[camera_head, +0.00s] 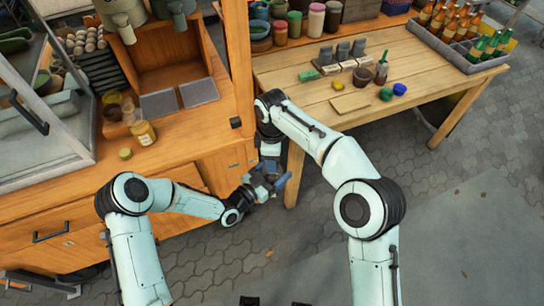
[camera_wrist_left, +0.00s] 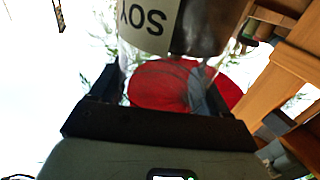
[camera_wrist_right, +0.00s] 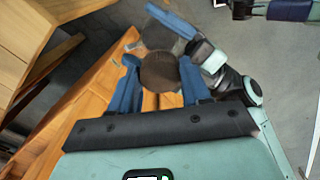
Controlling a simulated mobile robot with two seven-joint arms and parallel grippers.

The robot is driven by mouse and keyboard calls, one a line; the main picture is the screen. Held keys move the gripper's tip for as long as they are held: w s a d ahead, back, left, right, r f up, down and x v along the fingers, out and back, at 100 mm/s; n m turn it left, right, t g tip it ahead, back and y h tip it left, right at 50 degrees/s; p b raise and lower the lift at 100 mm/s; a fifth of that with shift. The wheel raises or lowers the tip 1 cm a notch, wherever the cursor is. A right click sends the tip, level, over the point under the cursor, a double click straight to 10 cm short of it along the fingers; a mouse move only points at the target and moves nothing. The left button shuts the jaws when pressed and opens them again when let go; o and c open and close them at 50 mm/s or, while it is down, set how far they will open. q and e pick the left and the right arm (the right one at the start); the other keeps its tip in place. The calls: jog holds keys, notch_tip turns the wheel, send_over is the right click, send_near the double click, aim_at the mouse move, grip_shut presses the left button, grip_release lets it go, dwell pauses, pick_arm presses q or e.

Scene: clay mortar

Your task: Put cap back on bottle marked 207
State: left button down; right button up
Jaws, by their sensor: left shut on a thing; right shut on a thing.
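My left gripper (camera_wrist_left: 158,95) is shut on a clear bottle whose white label (camera_wrist_left: 146,22) reads SOY upside down. A red rounded part (camera_wrist_left: 165,85) shows between the fingers; I cannot tell whether it is a cap or the contents. My right gripper (camera_wrist_right: 163,85) is shut on a brown round piece (camera_wrist_right: 160,72), perhaps a cap. A grey round end (camera_wrist_right: 158,36) shows just beyond it, beside the left gripper's blue fingers. In the head view both grippers meet in front of the counter, and the left gripper (camera_head: 268,182) partly hides what they hold. No 207 marking is readable.
A jar (camera_head: 143,133) and a loose round lid (camera_head: 125,153) stand on the left counter (camera_head: 185,125). The right table (camera_head: 300,75) carries blocks, a small dark pot (camera_head: 363,77), blue and green lumps, and a bottle crate (camera_head: 455,50). Paved floor (camera_head: 300,250) lies below.

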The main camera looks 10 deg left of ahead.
jog(key=m, duration=0.9)
jog(key=shift+m, duration=0.3)
jog(key=m, duration=0.4)
jog(key=shift+m, duration=0.4)
jog(key=m, duration=0.3)
jog(key=o, duration=1.2)
jog(key=shift+r, duration=2.2)
jog(key=shift+c, duration=0.5)
